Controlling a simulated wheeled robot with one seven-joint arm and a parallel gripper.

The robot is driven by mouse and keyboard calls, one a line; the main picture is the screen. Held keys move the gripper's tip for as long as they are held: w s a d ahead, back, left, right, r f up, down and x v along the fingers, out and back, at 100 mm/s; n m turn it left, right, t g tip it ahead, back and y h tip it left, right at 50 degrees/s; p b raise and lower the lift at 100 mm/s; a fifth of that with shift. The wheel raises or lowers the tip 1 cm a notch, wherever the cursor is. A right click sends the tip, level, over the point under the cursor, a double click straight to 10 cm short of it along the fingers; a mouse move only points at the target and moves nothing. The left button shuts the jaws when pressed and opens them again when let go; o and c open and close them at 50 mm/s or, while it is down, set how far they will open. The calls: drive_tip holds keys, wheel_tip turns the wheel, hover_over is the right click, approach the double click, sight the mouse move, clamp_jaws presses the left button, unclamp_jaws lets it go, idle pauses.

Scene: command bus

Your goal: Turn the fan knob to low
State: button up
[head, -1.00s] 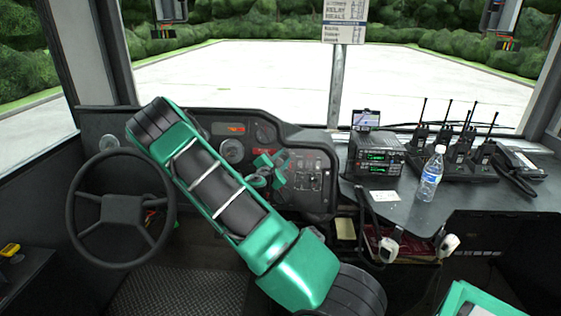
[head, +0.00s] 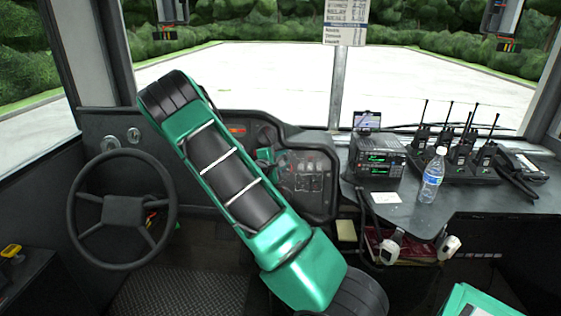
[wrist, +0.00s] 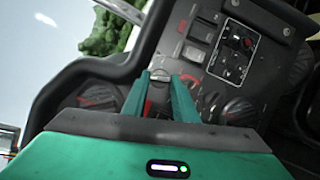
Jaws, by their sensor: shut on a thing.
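The dark dashboard panel (wrist: 205,65) carries several round knobs and switches. My gripper (wrist: 160,84) points at this panel in the wrist view, its two green fingers closed on a small dark knob (wrist: 158,79). Most of that knob is hidden by the fingers, and its label and setting cannot be read, so I cannot confirm it is the fan knob. Other dark knobs show to the left (wrist: 98,96) and right (wrist: 242,111) of the fingers. In the head view, my gripper (head: 268,160) is at the dash, mostly hidden behind my arm.
The steering wheel (head: 122,208) stands left of my arm. To the right, a counter (head: 455,200) holds a radio unit (head: 376,153), several handheld radios (head: 460,150) and a water bottle (head: 431,176). The windshield is behind the dash.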

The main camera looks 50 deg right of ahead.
drive_tip(key=shift+s+d, duration=0.1)
drive_tip(key=o, duration=1.1)
drive_tip(key=shift+f, duration=0.1)
